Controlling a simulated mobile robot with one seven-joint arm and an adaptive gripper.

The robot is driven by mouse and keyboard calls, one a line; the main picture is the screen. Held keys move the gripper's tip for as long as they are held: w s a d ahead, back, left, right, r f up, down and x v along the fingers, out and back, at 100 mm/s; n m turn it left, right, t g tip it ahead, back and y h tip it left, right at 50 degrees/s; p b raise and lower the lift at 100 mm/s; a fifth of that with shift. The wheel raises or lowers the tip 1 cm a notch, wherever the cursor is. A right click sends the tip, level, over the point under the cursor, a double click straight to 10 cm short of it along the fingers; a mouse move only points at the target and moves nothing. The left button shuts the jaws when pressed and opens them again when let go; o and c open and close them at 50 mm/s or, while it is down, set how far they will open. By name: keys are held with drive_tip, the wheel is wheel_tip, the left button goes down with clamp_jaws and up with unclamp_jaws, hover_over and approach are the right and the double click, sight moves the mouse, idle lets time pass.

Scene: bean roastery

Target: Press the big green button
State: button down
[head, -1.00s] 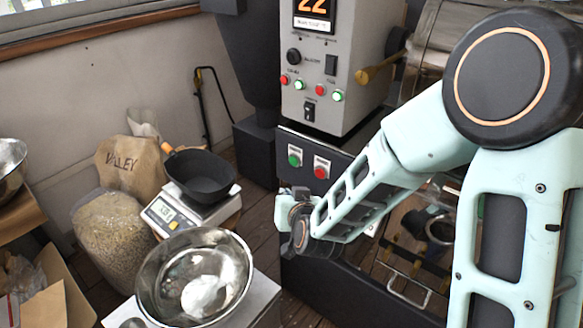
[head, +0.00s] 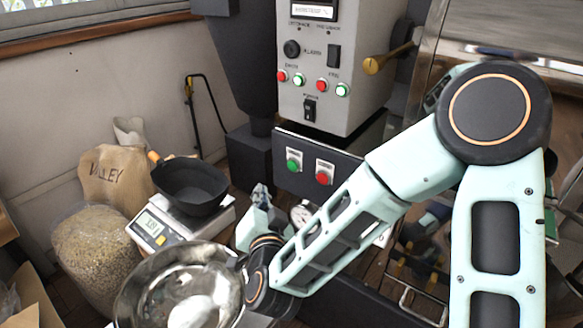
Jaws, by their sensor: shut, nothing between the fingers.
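The big green button (head: 292,165) sits on a light plate on the left of the machine's dark lower panel. A big red button (head: 322,178) is on its own plate just to its right. My gripper (head: 260,191) is shut and empty. It points up toward the panel, below and left of the green button in the picture, and appears apart from it. The green button is not covered by my arm. My wrist hides part of the gripper's base.
The upper grey control box (head: 325,60) carries smaller red and green lights, a knob and switches. A steel bowl (head: 140,300) is close by my wrist. A scale (head: 170,225) holds a black pan (head: 190,185). A bean bag (head: 95,250) stands at left.

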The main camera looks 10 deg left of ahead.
drive_tip(key=shift+w, duration=0.1)
drive_tip(key=w+d+p, duration=0.1)
drive_tip(key=w+d, duration=0.2)
drive_tip(key=w, duration=0.5)
drive_tip(key=shift+d, duration=0.15)
drive_tip(key=shift+w, duration=0.1)
idle(1.3)
drive_tip(key=shift+w+d, duration=0.15)
drive_tip(key=shift+w, duration=0.15)
drive_tip(key=shift+w+d, duration=0.2)
drive_tip(key=shift+w, duration=0.2)
idle(0.8)
drive_tip(key=shift+s, duration=0.15)
drive_tip(key=shift+s+a+b, duration=0.3)
drive_tip(key=shift+s, duration=0.35)
drive_tip(key=shift+s+a+b, duration=0.15)
drive_tip(key=shift+s+a, duration=0.15)
drive_tip(key=shift+s, duration=0.45)
drive_tip(key=shift+s+a+b, duration=0.15)
drive_tip(key=shift+s+a, duration=0.2)
drive_tip(key=shift+s, duration=0.45)
drive_tip(key=shift+s+a+b, duration=0.15)
drive_tip(key=shift+s+a, duration=0.15)
drive_tip(key=shift+s, duration=0.45)
